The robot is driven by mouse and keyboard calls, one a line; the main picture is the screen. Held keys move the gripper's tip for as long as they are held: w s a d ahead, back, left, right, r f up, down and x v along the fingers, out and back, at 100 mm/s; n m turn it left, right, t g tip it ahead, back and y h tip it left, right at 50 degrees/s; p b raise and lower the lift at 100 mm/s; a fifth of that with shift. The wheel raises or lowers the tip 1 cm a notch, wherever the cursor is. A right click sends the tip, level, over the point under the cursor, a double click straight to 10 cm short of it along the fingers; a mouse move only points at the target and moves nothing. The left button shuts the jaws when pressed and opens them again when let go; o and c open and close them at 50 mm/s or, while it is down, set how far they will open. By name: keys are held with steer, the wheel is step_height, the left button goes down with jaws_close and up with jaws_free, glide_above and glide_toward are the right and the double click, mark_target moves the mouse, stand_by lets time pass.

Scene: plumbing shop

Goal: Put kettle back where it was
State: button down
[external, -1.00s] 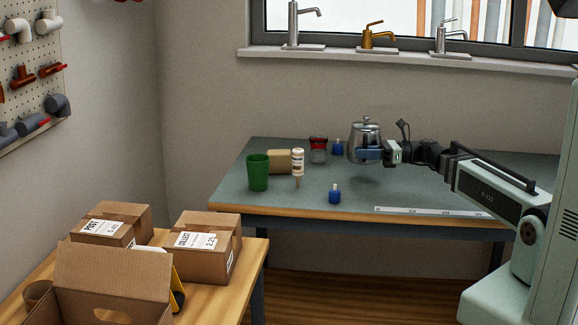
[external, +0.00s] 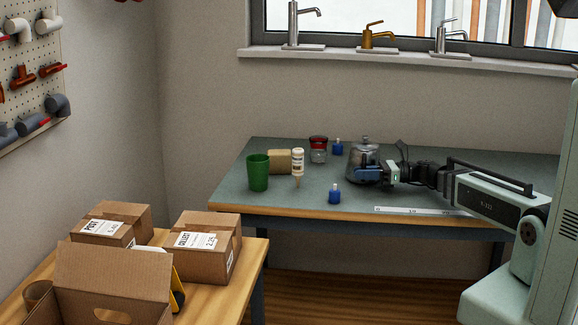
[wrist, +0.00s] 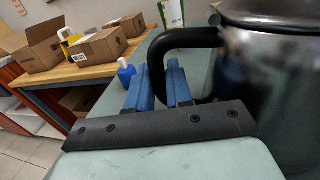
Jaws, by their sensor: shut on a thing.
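The kettle (external: 364,150) is a shiny metal pot with a lid, upright at the right-middle of the grey-green workbench. My gripper (external: 368,174) is in front of it, with its blue fingers overlapping the kettle in the external view. In the wrist view the kettle (wrist: 275,75) fills the right side, and its black handle (wrist: 185,38) curves down to my gripper (wrist: 160,88), which is shut on it. The kettle's base is at or very near the bench top; I cannot tell whether it touches.
A red-lidded jar (external: 319,150) and a blue bottle (external: 338,147) stand left of the kettle. Another blue bottle (external: 335,194) is near the front edge. A ruler (external: 410,211) lies in front.

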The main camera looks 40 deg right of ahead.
steer(key=shift+f, duration=0.1)
steer(key=c, duration=1)
jaws_free()
steer(key=shift+s+d, duration=0.1)
steer(key=shift+d, duration=0.1)
steer(key=v, duration=1.1)
steer(key=shift+s+d, duration=0.2)
steer(key=shift+d, duration=0.05)
